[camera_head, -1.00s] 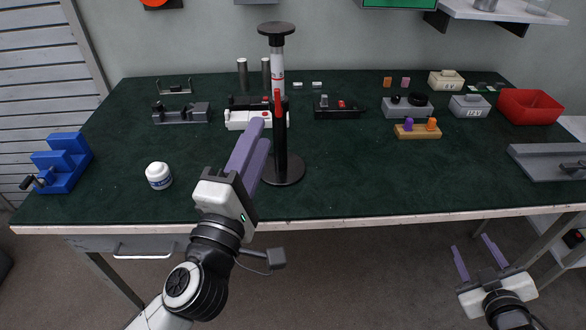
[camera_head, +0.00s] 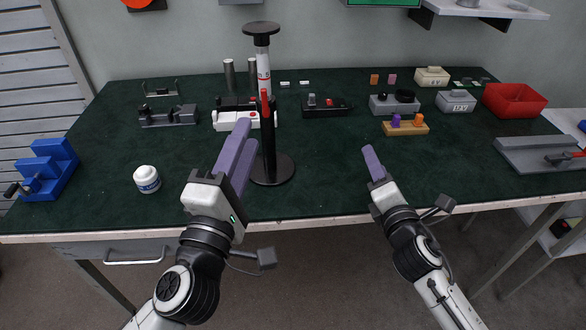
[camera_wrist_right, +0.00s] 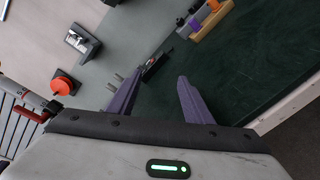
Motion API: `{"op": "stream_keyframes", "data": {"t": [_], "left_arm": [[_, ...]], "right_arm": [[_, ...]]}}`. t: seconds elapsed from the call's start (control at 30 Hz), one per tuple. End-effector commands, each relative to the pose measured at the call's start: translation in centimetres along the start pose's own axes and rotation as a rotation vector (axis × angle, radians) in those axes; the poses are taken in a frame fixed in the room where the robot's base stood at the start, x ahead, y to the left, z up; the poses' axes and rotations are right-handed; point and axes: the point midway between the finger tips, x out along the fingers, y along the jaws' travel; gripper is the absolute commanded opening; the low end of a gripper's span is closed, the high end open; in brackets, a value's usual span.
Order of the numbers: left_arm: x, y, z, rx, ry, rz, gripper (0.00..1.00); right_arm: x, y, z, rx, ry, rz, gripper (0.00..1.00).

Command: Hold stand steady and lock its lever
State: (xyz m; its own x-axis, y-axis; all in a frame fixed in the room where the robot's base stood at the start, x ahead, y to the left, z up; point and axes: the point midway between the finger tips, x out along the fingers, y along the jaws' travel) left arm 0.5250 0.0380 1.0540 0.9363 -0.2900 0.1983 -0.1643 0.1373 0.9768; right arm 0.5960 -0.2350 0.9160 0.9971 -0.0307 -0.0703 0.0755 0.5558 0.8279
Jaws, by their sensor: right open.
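The stand (camera_head: 268,140) is upright on the table, with a round black base, black column, pale upper tube with red marks and a black disc on top. Its red lever (camera_head: 264,103) points up along the column. My left gripper (camera_head: 247,133) has its purple fingers at the left of the column, tips close to it; I cannot tell whether they touch it or how far apart they are. My right gripper (camera_head: 369,150) is open and empty over the table's front part, right of the stand and apart from it. Its two spread fingers show in the right wrist view (camera_wrist_right: 160,76).
A white jar (camera_head: 147,180) and blue stepped block (camera_head: 48,170) are at the left. Black and white fixtures (camera_head: 235,121) stand behind the stand. A red bin (camera_head: 514,101) and grey plate (camera_head: 540,154) are at the right. Table between stand and right gripper is clear.

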Motion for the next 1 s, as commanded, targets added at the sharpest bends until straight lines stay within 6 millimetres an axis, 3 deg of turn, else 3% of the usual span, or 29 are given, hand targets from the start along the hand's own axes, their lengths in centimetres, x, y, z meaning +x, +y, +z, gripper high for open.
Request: {"op": "stream_keyframes", "data": {"t": [0.03,0.2,0.4,0.57,0.67,1.0], "left_arm": [[0.0,0.0,0.0,0.000,0.000,0.000,0.31],[0.0,0.0,0.0,0.000,0.000,0.000,0.31],[0.0,0.0,0.0,0.000,0.000,0.000,0.31],[0.0,0.0,0.0,0.000,0.000,0.000,0.31],[0.0,0.0,0.0,0.000,0.000,0.000,0.31],[0.0,0.0,0.0,0.000,0.000,0.000,0.31]], "right_arm": [[0.2,2.1,-2.4,-0.114,0.028,0.031,0.46],[-0.4,8.0,-9.3,-0.524,0.082,0.141,0.46],[-1.9,12.3,-14.5,-0.867,0.083,0.254,0.46],[-2.3,13.5,-16.0,-0.975,0.074,0.289,0.46],[-1.6,13.9,-16.2,-0.988,0.071,0.293,0.46],[4.0,15.1,-17.3,-0.985,0.071,0.292,0.46]]}}
